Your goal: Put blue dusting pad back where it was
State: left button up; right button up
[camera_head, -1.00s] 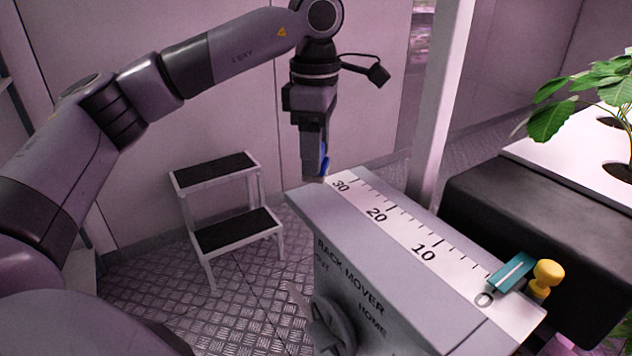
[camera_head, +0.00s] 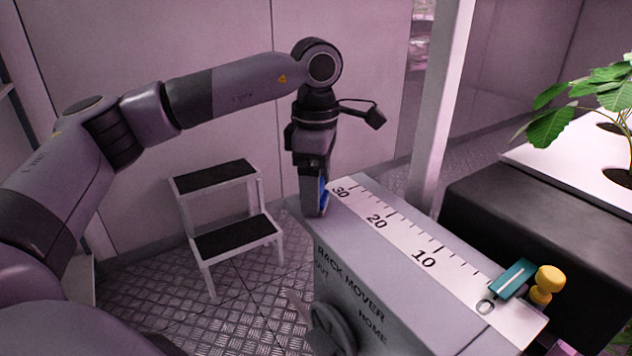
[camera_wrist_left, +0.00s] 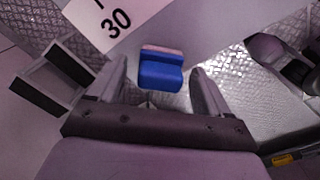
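The blue dusting pad (camera_wrist_left: 161,75) has a pale pinkish strip along one edge. In the left wrist view it lies between the fingers of my left gripper (camera_wrist_left: 160,72), with a gap on each side, so the gripper looks open around it. In the head view my left gripper (camera_head: 315,208) points down at the 30 end of the grey rack mover's top (camera_head: 365,245). A bit of the blue pad (camera_head: 323,192) shows beside its fingers. Contact under the pad is hidden. My right gripper is out of view.
A ruler strip (camera_head: 400,235) runs along the top to a teal slider (camera_head: 514,278) and a yellow knob (camera_head: 547,284). A handwheel (camera_head: 332,328) is on the front. A step stool (camera_head: 225,215) stands left; a planted rack (camera_head: 540,215) stands right.

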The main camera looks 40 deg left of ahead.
pick_arm(q)
notch_tip(320, 180, up, 12)
jog(key=p, duration=0.1)
dwell(0.5)
dwell(0.5)
